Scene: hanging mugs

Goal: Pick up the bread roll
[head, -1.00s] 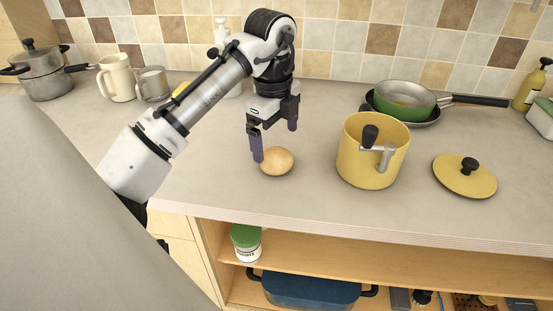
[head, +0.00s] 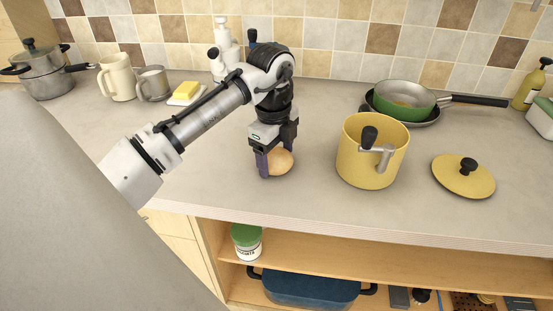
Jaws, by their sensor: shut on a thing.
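The bread roll (head: 281,162) is round and light tan, and sits on the grey counter left of the yellow pot. My gripper (head: 273,165) points down over it, with its purple fingers low at the counter. It is shut on the roll. The near finger covers the roll's left part, and the far finger is mostly hidden behind the roll and the gripper body. I see no clear gap between the roll and the counter.
A yellow pot (head: 365,165) stands close on the right, with its yellow lid (head: 450,182) beyond. Pans (head: 404,98) lie behind it. Mugs (head: 118,80) and a butter dish (head: 186,96) stand at the back left. The counter's front edge (head: 330,231) is below; an open shelf lies under it.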

